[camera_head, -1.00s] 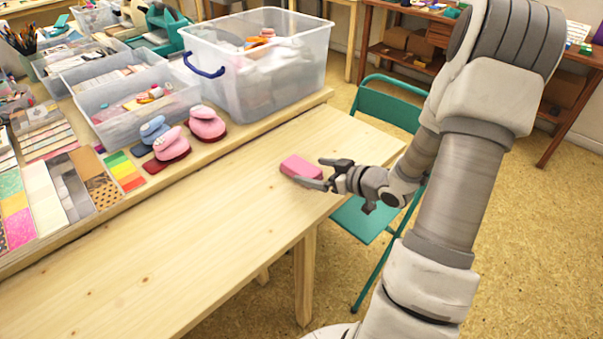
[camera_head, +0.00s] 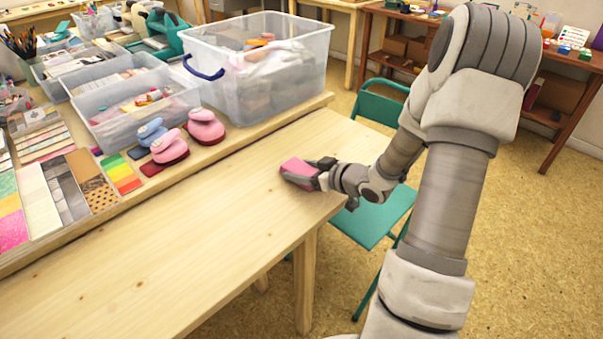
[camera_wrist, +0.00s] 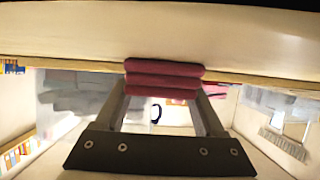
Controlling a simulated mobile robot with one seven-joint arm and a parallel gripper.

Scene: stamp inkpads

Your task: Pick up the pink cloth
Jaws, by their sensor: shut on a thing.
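The pink cloth (camera_head: 300,168) is a small folded block near the right end of the wooden table (camera_head: 190,250). My gripper (camera_head: 305,175) is shut on it, coming in from the right. In the wrist view the cloth (camera_wrist: 163,80) shows as dark pink stacked layers between the two fingertips (camera_wrist: 162,92). The cloth looks slightly tilted in the head view. I cannot tell for sure whether its underside is clear of the table.
A large clear bin (camera_head: 262,75) stands at the back of the table. Pink and blue punches (camera_head: 170,147), trays (camera_head: 140,110) and paper samples (camera_head: 60,190) line the raised left side. A teal chair (camera_head: 375,225) stands beside the table. The table's front is clear.

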